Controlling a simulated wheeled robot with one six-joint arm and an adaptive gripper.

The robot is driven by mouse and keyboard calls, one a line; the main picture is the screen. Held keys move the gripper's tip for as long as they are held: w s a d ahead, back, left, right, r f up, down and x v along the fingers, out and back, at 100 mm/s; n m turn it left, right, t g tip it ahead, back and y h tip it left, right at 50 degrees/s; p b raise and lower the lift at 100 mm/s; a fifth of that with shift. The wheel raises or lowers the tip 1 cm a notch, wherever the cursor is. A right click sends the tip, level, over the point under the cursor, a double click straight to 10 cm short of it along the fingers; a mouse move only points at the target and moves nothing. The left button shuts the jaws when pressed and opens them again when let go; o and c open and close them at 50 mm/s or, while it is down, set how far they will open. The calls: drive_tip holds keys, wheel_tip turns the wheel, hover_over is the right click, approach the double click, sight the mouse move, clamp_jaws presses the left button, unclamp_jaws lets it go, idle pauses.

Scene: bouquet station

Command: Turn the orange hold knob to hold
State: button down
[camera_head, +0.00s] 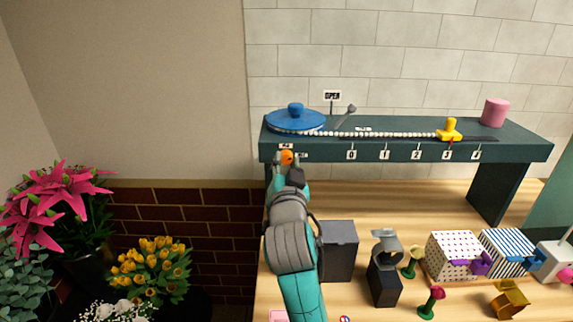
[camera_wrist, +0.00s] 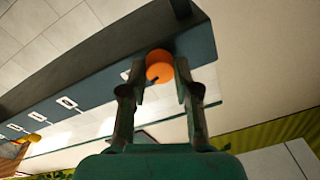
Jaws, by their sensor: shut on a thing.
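The orange hold knob (camera_head: 287,157) is on the front face of the dark teal shelf (camera_head: 400,150), at its left end below the blue disc. In the wrist view the round orange knob (camera_wrist: 159,66) sits between the tips of my gripper (camera_wrist: 160,85). My gripper (camera_head: 287,165) is shut on the knob, one finger on each side. A small dark mark shows on the knob's lower edge in the wrist view. Small white labels flank the knob in the head view; their text is too small to read, and the fingers partly cover the area.
On the shelf are a blue disc (camera_head: 296,121), a bead string (camera_head: 385,134), a yellow slider (camera_head: 449,130) and a pink cylinder (camera_head: 494,112). Below stand a dark grey box (camera_head: 339,250), a dotted box (camera_head: 452,256) and a striped box (camera_head: 505,250). Flowers (camera_head: 150,268) stand at left.

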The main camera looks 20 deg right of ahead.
drive_tip(key=shift+m+h, duration=0.3)
drive_tip(key=shift+m, duration=2.1)
drive_tip(key=c, duration=0.8)
unclamp_jaws()
drive_tip(key=shift+c, duration=0.2)
drive_tip(key=shift+a, duration=0.1)
drive_tip(key=v, duration=1.2)
